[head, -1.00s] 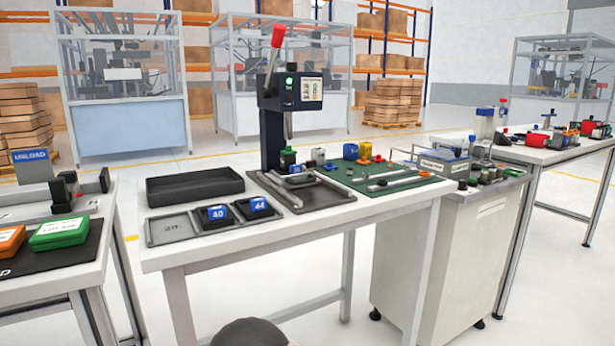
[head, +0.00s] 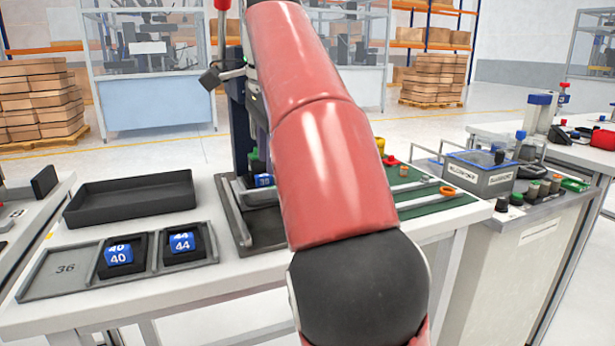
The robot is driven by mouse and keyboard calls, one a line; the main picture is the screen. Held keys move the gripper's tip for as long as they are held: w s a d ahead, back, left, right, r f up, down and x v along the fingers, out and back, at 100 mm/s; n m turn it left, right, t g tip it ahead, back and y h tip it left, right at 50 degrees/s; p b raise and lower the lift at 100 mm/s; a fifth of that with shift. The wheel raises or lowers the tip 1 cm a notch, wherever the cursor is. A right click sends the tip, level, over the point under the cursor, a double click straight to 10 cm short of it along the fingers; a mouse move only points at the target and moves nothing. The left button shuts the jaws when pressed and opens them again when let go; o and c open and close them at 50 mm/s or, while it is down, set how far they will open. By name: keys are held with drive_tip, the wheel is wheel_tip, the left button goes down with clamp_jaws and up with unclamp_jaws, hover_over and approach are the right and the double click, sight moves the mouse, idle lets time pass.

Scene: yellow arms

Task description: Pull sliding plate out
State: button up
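The sliding plate (head: 262,229) is a dark flat plate between grey rails at the foot of the press (head: 239,125). My red arm covers its right part. A small block with a blue label (head: 264,180) sits at its back, at the press foot. My arm rises across the middle of the view and hides much of the press. A small dark piece (head: 210,78) shows left of the press column, at handle height; I cannot tell whether it belongs to my gripper. The gripper's fingers and their opening cannot be made out.
A black empty tray (head: 130,197) lies left of the press. A green mat (head: 430,200) with small parts lies right of my arm.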

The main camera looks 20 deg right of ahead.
sight(269, 202)
drive_tip(key=f, duration=0.2)
drive_tip(key=w+f+b, duration=0.1)
drive_tip(key=f, duration=0.4)
drive_tip(key=shift+w+f+b, duration=0.25)
drive_tip(key=shift+b, duration=0.15)
clamp_jaws()
